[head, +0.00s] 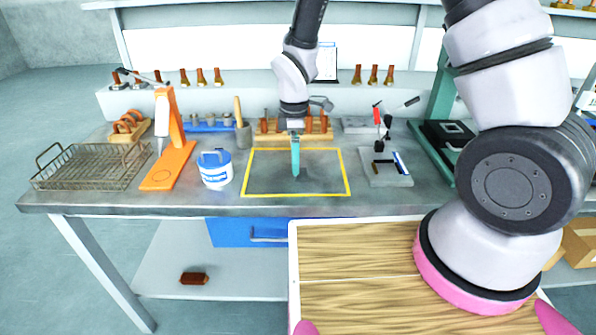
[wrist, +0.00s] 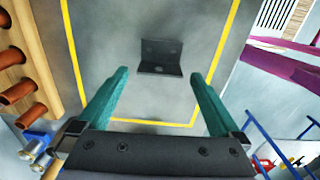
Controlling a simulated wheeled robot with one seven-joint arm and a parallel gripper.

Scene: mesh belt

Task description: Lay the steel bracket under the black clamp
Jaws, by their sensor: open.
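The steel bracket (wrist: 161,60) is a dark, L-shaped piece with holes. In the wrist view it lies inside the yellow outline, ahead of my open fingertips and apart from them. I cannot make it out clearly in the head view. My gripper (head: 296,173), with teal fingers, points down over the outlined area; its fingers also show in the wrist view (wrist: 160,90), spread with nothing between them. The black clamp (head: 382,142) stands on a grey plate right of the outline, with a red-tipped handle nearby. The clamp does not show in the wrist view.
A white tub (head: 215,169) and an orange stand (head: 172,150) are left of the yellow outline (head: 243,172). A wire basket (head: 88,168) sits at far left. A wooden rack (head: 265,139) with copper-coloured parts is behind the outline. A green-framed machine (head: 443,133) stands at right.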

